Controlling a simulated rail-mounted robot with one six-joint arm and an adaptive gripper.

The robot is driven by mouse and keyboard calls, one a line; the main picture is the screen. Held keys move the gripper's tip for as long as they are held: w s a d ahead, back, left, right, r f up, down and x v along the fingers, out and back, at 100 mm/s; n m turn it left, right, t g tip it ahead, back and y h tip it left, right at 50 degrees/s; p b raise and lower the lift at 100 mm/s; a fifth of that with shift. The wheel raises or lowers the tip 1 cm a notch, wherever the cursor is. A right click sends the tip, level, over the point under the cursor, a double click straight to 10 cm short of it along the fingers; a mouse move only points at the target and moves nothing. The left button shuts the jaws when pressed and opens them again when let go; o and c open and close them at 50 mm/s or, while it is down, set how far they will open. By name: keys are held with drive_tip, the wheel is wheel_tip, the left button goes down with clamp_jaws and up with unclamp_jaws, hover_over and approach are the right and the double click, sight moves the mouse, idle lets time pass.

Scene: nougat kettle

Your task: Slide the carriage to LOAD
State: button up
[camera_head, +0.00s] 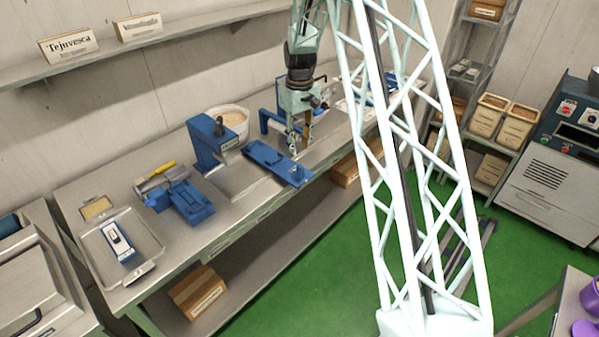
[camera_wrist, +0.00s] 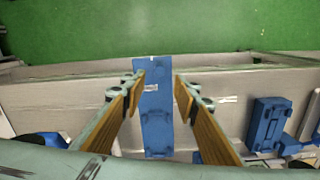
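A long blue plate (camera_head: 278,162), which may be the carriage, lies across the bench near its front edge, right of the blue kettle stand (camera_head: 212,142). In the wrist view the blue plate (camera_wrist: 155,120) runs up the middle, with a small white label on it. My gripper (camera_head: 298,145) points down at the bench beside the plate's far side. In the wrist view my gripper (camera_wrist: 158,85) is open, with the plate showing between its two fingers. I cannot tell whether the fingers touch anything. No LOAD mark is readable.
A pale bowl (camera_head: 231,120) stands at the kettle stand. A blue fixture (camera_head: 188,198) and a tray (camera_head: 121,244) with a small device are at the left of the bench. A shelf (camera_head: 150,42) is on the wall.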

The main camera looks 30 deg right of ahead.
sight(299, 166)
drive_tip(key=shift+f+p, duration=0.95)
drive_tip(key=shift+f, duration=5.9)
drive_tip(key=shift+c, duration=0.5)
clamp_jaws()
